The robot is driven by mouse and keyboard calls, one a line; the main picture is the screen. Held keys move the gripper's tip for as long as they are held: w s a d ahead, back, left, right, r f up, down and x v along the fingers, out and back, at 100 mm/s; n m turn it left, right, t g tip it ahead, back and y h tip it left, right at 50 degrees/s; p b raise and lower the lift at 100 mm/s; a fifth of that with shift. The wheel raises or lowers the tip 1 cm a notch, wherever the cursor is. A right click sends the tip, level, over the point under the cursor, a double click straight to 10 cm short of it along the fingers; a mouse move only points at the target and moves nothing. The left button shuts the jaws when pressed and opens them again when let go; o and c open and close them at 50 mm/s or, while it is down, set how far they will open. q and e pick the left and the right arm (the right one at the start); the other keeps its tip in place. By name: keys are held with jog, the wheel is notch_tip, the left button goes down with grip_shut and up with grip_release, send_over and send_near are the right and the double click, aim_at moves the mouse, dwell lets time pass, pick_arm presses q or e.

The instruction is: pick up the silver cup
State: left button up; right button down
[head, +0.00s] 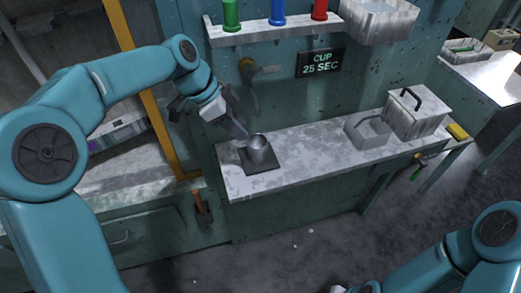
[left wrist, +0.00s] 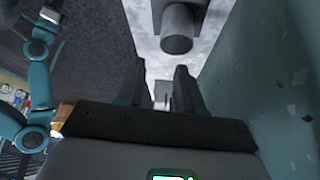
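The silver cup (head: 257,151) stands upright on a dark square pad (head: 265,168) near the left end of the grey counter. It also shows in the left wrist view (left wrist: 177,32), beyond the fingertips and a little right of the gap. My left gripper (head: 240,129) is just left of and behind the cup, apart from it as far as I can tell. In the left wrist view its two fingers (left wrist: 159,82) stand apart with nothing held between them. Of my right gripper only a small pale part shows at the bottom edge of the head view; its fingers are not clear.
A wall tap (head: 250,85) hangs close above the left gripper. A sign (head: 320,63) reads "CUP 25 SEC". A shelf (head: 270,32) holds green, blue and red bottles. Grey boxes (head: 416,113) stand at the counter's right; its middle (head: 310,150) is clear. A yellow post (head: 150,100) stands left.

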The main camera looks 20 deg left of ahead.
aim_at(262, 152)
pick_arm(q)
jog(key=x, duration=0.5)
jog(key=p+x, duration=0.1)
jog(key=x, duration=0.2)
jog(key=shift+w+a+f, duration=0.15)
jog(key=shift+a+f, duration=0.05)
jog(key=shift+a, duration=0.15)
jog(key=shift+d, duration=0.1)
grip_shut()
